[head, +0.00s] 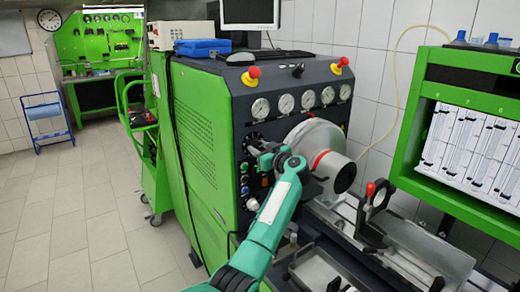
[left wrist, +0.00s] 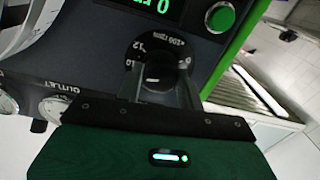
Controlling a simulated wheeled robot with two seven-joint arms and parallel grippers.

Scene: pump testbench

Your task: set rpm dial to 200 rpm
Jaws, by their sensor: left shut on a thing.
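The rpm dial (left wrist: 150,48) is a round black dial with white numbers and an "x100 rpm" mark, seen in the left wrist view on the dark panel. My left gripper (left wrist: 158,88) is shut on its knob, with one finger on each side. The fingers and the lower dial overlap, so the exact pointer setting is hard to read. My right gripper does not show.
A green digital display (left wrist: 153,5) and a green button (left wrist: 220,18) sit close to the dial. In the head view, gauges (head: 286,104), red stop buttons (head: 254,72) and a large pale drum (head: 318,135) surround my arm.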

